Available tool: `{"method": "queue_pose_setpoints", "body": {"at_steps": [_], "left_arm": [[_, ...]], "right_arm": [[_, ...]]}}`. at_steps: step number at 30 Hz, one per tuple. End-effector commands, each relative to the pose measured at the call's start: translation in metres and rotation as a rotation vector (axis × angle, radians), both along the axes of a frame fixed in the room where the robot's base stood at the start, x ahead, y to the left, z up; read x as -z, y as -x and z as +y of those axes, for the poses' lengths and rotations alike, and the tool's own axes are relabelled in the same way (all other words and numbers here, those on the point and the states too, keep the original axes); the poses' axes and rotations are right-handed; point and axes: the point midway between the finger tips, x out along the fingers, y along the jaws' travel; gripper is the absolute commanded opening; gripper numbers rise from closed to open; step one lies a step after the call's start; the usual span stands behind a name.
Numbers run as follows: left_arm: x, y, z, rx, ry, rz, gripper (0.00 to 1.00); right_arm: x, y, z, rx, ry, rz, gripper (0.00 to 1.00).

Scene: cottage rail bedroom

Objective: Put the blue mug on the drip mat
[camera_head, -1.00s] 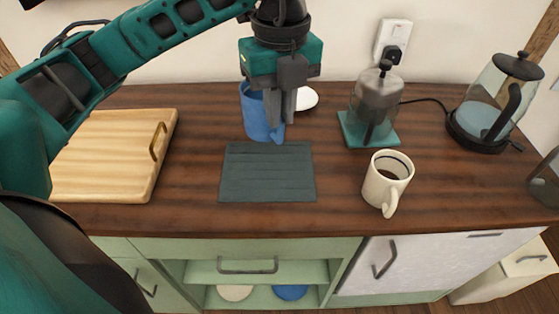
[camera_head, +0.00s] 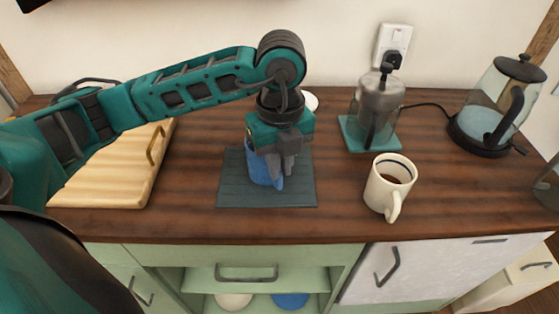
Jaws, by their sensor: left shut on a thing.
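The blue mug (camera_head: 260,172) is over the middle of the dark drip mat (camera_head: 232,190) on the wooden counter. My left gripper (camera_head: 279,176) comes down from above and is shut on the mug, covering its upper right part. The mug looks upright. I cannot tell whether its base touches the mat, since the gripper hides part of it. My right gripper is not in view.
A white mug with dark liquid (camera_head: 388,186) stands right of the mat. A grinder on a teal base (camera_head: 375,115) and a glass kettle (camera_head: 493,110) stand further right. A wooden board (camera_head: 120,172) lies left. Counter between mat and white mug is clear.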

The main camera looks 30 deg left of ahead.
Motion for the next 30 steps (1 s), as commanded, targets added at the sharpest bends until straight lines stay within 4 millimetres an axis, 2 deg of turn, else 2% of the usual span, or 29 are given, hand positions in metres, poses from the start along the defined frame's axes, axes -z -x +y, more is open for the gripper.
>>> {"method": "queue_pose_setpoints", "body": {"at_steps": [4,5,13,23,26,30], "left_arm": [[0.003,0.000,0.000,-0.001,0.000,-0.001,0.00],[0.004,0.000,0.000,0.000,0.000,0.000,0.13],[0.002,0.000,0.000,0.000,0.000,0.000,0.38],[-0.004,0.000,0.000,0.000,0.001,-0.001,0.38],[-0.018,-0.001,-0.001,-0.001,0.002,-0.005,0.38],[-0.049,-0.002,-0.001,0.000,0.003,-0.008,0.38]], "right_arm": [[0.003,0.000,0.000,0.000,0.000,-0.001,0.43],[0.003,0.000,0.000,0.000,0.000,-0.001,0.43],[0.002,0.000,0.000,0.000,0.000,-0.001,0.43],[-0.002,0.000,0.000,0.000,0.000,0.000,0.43],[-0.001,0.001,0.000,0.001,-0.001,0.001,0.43],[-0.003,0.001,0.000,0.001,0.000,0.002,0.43]]}}
